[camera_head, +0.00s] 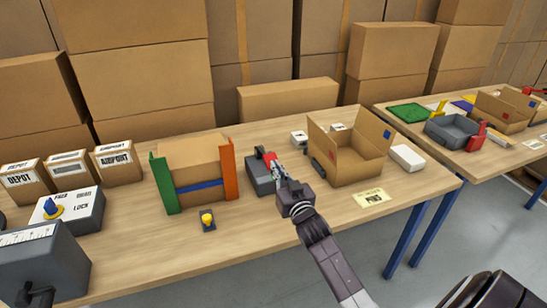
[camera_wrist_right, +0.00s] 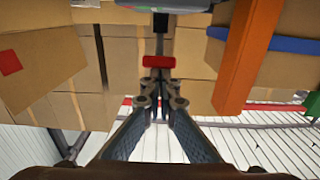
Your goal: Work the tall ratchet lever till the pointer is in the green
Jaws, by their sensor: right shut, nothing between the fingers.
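A dark grey box (camera_head: 258,178) stands mid-table, with a red part (camera_head: 269,158) by my right gripper (camera_head: 276,170). In the right wrist view, a black upright lever (camera_wrist_right: 160,42) with a red cross-piece (camera_wrist_right: 158,62) shows just past the fingertips of my right gripper (camera_wrist_right: 158,88). The fingers are shut with nothing between them. Whether they touch the red piece I cannot tell. The grey housing (camera_wrist_right: 165,6) at the top edge shows a sliver of green. The pointer cannot be made out. My left gripper is out of view.
Left of the box, a carton stands between a green post (camera_head: 164,183) and an orange post (camera_head: 228,170). An open cardboard box (camera_head: 365,165) is close on the right. A yellow-knobbed block (camera_head: 208,220) sits in front.

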